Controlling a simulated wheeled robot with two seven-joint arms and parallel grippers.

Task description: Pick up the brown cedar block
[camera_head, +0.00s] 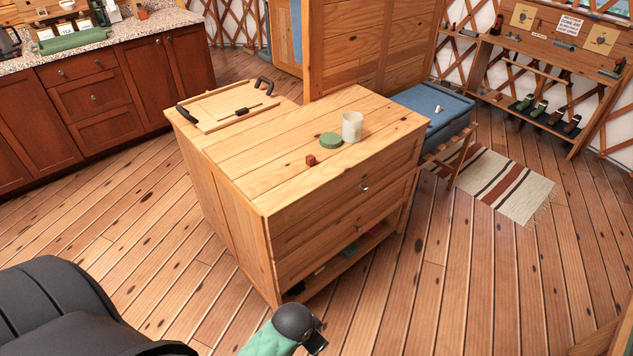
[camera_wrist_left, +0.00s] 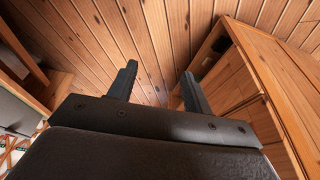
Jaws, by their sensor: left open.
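The small reddish-brown block (camera_head: 311,160) sits on the wooden cabinet top (camera_head: 270,170), near its front edge. It stands left of a green round disc (camera_head: 330,140) and a white cup (camera_head: 352,127), apart from both. My left gripper (camera_wrist_left: 157,83) shows in its wrist view with its two fingers apart and nothing between them. It is over the plank floor, with wooden furniture to its right. The block is not visible in the wrist view. I cannot make out the left fingers in the head view. My right gripper is not in view.
A wooden board with black handles (camera_head: 228,106) lies on the cabinet's far left. A low shelf holding things is open at the cabinet's lower front. A blue-topped stand (camera_head: 430,108) is behind right. The floor left of the cabinet is clear.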

